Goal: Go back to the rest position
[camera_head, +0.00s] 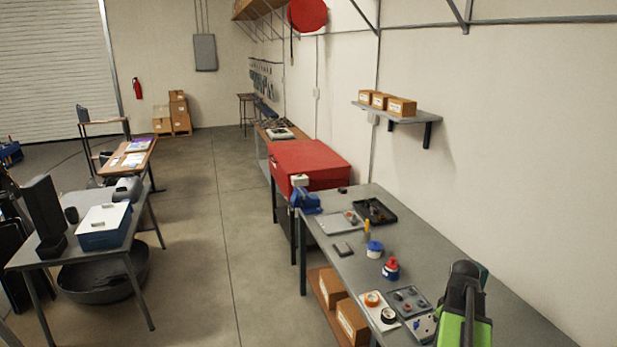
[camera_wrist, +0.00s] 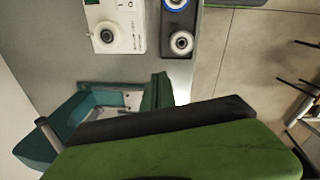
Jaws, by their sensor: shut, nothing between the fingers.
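My gripper (camera_head: 465,300) is green and black and shows at the lower right of the head view, in front of the near part of the grey workbench (camera_head: 335,262). It is shut with nothing seen between its fingers. In the wrist view its green and black parts (camera_wrist: 165,125) fill the lower half and hide what lies behind them. The bench surface also shows there, with a white plate with round parts (camera_wrist: 118,25) and a dark plate with a round part (camera_wrist: 180,20) beyond the gripper.
On the bench are a red-and-blue container (camera_head: 391,270), a white-and-blue pot (camera_head: 374,249), a black tray (camera_head: 374,212) and a blue vise (camera_head: 305,200). A red cabinet (camera_head: 305,160) stands beyond. Another table (camera_head: 100,255) is at left. Open floor (camera_head: 200,270) lies between.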

